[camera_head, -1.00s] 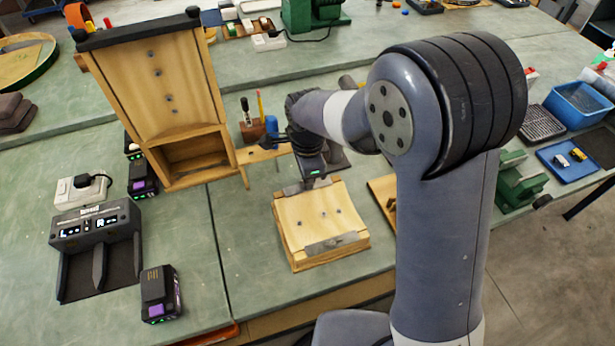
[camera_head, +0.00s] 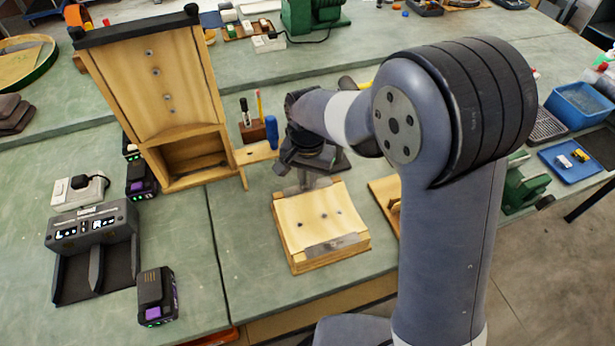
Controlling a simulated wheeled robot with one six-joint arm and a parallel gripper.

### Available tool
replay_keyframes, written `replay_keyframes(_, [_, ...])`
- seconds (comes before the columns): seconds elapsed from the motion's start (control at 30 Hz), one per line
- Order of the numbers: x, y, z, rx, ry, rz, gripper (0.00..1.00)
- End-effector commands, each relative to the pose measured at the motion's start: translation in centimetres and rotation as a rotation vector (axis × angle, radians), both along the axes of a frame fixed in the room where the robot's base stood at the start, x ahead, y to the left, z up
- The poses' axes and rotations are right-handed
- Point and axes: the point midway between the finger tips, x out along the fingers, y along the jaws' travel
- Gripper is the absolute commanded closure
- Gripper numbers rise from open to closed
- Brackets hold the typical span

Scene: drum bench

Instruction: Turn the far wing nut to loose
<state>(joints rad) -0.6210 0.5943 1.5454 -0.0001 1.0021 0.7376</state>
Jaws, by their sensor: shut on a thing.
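A square wooden block (camera_head: 309,221) lies on the green bench, with small dark studs on its top. A metal plate (camera_head: 338,244) sits along its near edge, and another metal plate spans its far edge under my gripper. My gripper (camera_head: 306,184) points down at the middle of the far edge, its jaws shut. The far wing nut is too small and too covered by the jaws to make out, so its angle cannot be told.
A tall wooden frame (camera_head: 170,90) stands left of the block. A pen holder (camera_head: 252,131) and a blue-handled tool (camera_head: 272,131) are close behind. A charger (camera_head: 95,240) and a battery (camera_head: 157,296) lie at the left.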

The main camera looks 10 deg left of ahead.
Motion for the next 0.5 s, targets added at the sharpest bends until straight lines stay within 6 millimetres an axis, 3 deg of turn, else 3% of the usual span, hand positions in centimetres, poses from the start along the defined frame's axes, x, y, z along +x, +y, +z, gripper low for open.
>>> replay_keyframes(0.5, [0.05, 0.01, 0.08, 0.001, -0.002, 0.490, 1.00])
